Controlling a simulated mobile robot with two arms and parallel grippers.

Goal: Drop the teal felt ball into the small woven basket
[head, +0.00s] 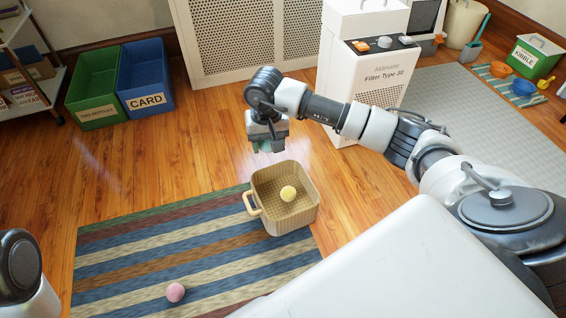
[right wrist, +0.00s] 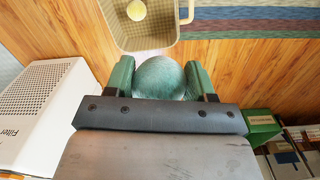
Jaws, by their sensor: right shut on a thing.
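My right gripper (head: 267,144) is shut on the teal felt ball, which sits between its two green fingers. The ball (right wrist: 160,78) shows clearly in the right wrist view and is mostly hidden by the gripper in the head view. The small woven basket (head: 262,214) stands on the floor at the corner of the striped rug. In the head view the gripper is just above and behind the basket's far edge. The basket (right wrist: 116,34) also shows beyond the fingers in the right wrist view. My left gripper is not in view.
A yellow ball (head: 288,193) lies inside the basket. A pink ball (head: 175,292) lies on the striped rug (head: 130,264). A green crate (head: 94,88) and a blue crate (head: 146,79) stand back left. A white filter unit (head: 352,70) stands behind my right arm.

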